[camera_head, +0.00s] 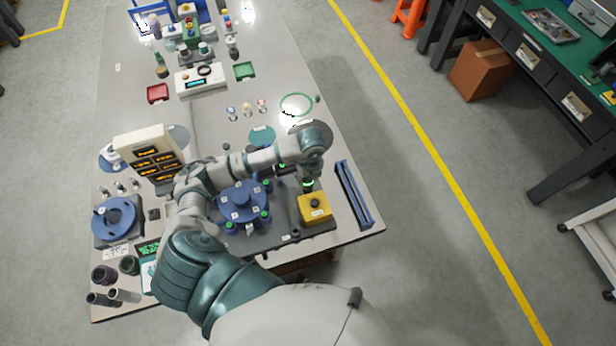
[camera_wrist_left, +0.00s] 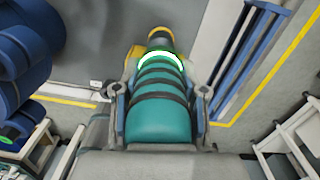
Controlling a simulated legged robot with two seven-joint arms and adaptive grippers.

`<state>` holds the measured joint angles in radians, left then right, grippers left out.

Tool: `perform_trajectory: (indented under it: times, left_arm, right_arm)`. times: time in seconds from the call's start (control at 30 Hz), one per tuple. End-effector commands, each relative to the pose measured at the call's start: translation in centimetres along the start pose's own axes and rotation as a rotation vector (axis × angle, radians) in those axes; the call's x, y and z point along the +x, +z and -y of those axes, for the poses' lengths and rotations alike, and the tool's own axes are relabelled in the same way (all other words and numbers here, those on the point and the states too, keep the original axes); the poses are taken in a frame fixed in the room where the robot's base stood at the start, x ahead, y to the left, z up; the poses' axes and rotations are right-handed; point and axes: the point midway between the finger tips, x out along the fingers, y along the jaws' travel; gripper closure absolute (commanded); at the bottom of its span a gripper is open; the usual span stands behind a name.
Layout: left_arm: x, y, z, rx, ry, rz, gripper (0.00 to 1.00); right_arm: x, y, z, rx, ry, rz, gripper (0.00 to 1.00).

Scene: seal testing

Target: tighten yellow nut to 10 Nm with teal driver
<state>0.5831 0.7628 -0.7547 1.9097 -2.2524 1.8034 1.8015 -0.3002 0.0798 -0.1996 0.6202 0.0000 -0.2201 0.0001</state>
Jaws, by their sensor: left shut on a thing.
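My left gripper (camera_head: 309,172) is shut on the teal driver (camera_wrist_left: 158,112), which has dark bands and a lit ring. In the head view only its green glowing ring (camera_head: 308,183) shows clearly, under my wrist and just above a yellow box (camera_head: 314,208) with a dark knob. In the left wrist view the gripper (camera_wrist_left: 160,110) has a finger on each side of the driver. A yellow collar (camera_wrist_left: 160,33) shows beyond the ring; I cannot tell whether it is the yellow nut. A blue round flange (camera_head: 242,200) with labels and green-lit points stands left of the box. My right gripper is out of view.
A blue rail (camera_head: 353,194) lies right of the yellow box near the table's edge. A cream panel with orange displays (camera_head: 150,153) stands left of my arm. A second blue disc (camera_head: 113,217) is at the left. The table middle holds small parts and a green ring (camera_head: 296,104).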

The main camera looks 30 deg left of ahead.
Motion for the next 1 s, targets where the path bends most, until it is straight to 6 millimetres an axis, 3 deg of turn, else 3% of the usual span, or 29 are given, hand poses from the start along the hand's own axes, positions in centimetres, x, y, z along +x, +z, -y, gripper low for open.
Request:
perform_trajectory:
  times: [0.63,1.0]
  left_arm:
    - [-0.1,0.2,0.0,-0.004,0.001,0.006,1.00]
    - [-2.6,0.3,-0.1,-0.002,-0.001,0.004,1.00]
  right_arm:
    - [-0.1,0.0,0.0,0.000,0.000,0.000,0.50]
    - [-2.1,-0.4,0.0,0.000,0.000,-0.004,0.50]
